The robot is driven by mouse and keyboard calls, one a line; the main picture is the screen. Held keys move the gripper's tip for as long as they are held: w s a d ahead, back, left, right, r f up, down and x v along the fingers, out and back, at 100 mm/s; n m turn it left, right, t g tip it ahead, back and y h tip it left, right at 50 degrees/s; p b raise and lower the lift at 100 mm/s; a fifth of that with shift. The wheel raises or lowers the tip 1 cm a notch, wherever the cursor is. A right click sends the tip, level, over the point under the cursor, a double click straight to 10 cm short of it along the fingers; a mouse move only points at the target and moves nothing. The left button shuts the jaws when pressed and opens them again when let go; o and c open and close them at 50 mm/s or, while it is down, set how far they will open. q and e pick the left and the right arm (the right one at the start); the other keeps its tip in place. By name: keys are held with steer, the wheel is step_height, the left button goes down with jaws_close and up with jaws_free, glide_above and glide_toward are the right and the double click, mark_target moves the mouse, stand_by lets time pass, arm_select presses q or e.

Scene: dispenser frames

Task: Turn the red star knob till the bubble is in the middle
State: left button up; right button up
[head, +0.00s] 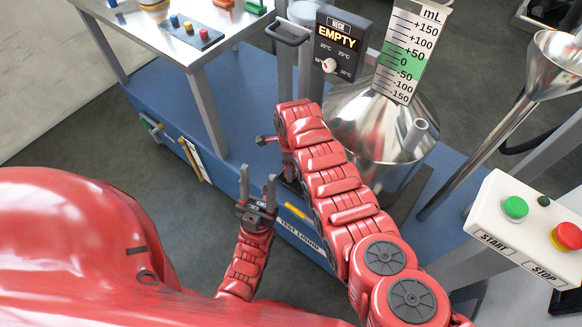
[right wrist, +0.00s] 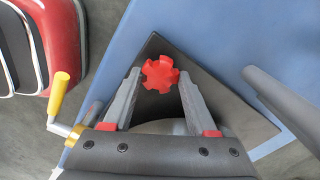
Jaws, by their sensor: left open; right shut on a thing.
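The red star knob (right wrist: 160,73) sits on a dark plate (right wrist: 240,117) in the right wrist view. My right gripper (right wrist: 159,76) has its two grey fingers on either side of the knob and is shut on it. In the head view my right arm hides the knob, and my right gripper cannot be made out clearly there. My left gripper (head: 258,176) is open and empty, in front of the blue base. No bubble or level vial can be made out in either view.
A steel funnel vessel (head: 352,120) with a scale (head: 405,55) stands beyond my right arm. An EMPTY display (head: 337,43) is beside it. A START/STOP box (head: 520,225) is at right. A yellow-handled crank (right wrist: 60,92) is left of the right gripper. The blue base (head: 240,95) spreads below.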

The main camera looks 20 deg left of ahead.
steer(key=o, duration=1.4)
steer(key=shift+c, duration=0.2)
steer(key=shift+r, duration=0.1)
steer(key=shift+r, duration=0.3)
step_height(320, 180, up, 17)
steer(key=p, duration=0.5)
steer(key=shift+f, duration=0.2)
